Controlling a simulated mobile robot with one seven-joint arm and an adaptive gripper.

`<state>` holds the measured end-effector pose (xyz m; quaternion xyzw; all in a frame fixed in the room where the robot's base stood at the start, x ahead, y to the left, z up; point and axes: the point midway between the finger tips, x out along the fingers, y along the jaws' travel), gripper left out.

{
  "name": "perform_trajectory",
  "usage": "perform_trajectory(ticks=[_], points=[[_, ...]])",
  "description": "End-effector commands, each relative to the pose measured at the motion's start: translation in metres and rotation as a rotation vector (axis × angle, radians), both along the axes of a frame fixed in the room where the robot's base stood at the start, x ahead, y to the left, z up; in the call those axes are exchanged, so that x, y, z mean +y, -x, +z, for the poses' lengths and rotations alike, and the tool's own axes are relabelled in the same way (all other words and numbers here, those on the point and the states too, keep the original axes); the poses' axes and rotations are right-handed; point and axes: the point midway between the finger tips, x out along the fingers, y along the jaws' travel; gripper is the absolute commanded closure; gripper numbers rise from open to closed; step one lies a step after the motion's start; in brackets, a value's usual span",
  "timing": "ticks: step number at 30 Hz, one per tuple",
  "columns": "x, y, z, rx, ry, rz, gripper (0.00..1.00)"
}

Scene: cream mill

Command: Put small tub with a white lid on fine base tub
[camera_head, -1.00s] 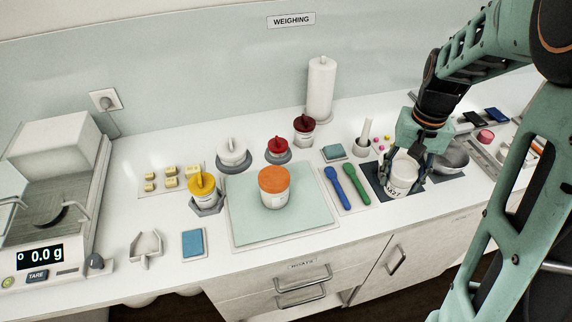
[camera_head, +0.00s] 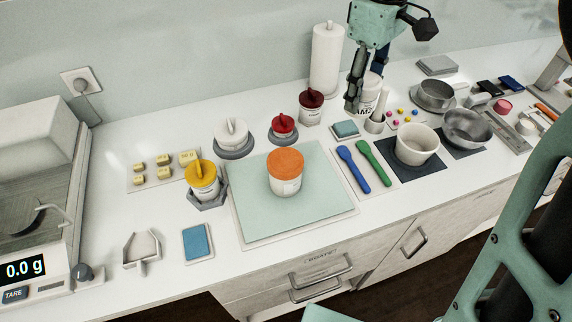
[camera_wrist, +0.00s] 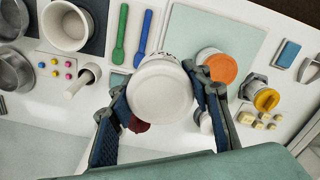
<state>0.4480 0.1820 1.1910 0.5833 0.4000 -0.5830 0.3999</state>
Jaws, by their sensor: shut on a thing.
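My gripper (camera_head: 367,98) is shut on a small white tub with a white lid (camera_head: 372,86), held upright above the back of the counter, beside the paper roll. In the wrist view the round white lid (camera_wrist: 160,88) sits between the two fingers. Part of the tub's dark lettering shows in the head view. No label names the fine base tub, so I cannot tell which it is. An orange-lidded tub (camera_head: 285,174) stands on the pale green mat (camera_head: 250,220). An open white pot (camera_head: 417,145) stands on a dark mat.
A yellow-lidded tub (camera_head: 202,180), a white-knobbed one (camera_head: 232,138), a red one (camera_head: 283,129) and a dark-red one (camera_head: 311,105) stand left of my gripper. A pestle and mortar (camera_head: 377,115) are close below it. Blue and green spoons (camera_head: 375,163) lie in front.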

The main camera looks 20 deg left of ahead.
Motion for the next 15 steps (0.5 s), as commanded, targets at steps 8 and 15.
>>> perform_trajectory(ticks=[8,15], points=[[0.038,0.024,-0.004,0.002,0.003,0.099,0.83],[0.088,0.056,-0.031,0.003,0.004,0.097,0.83]])
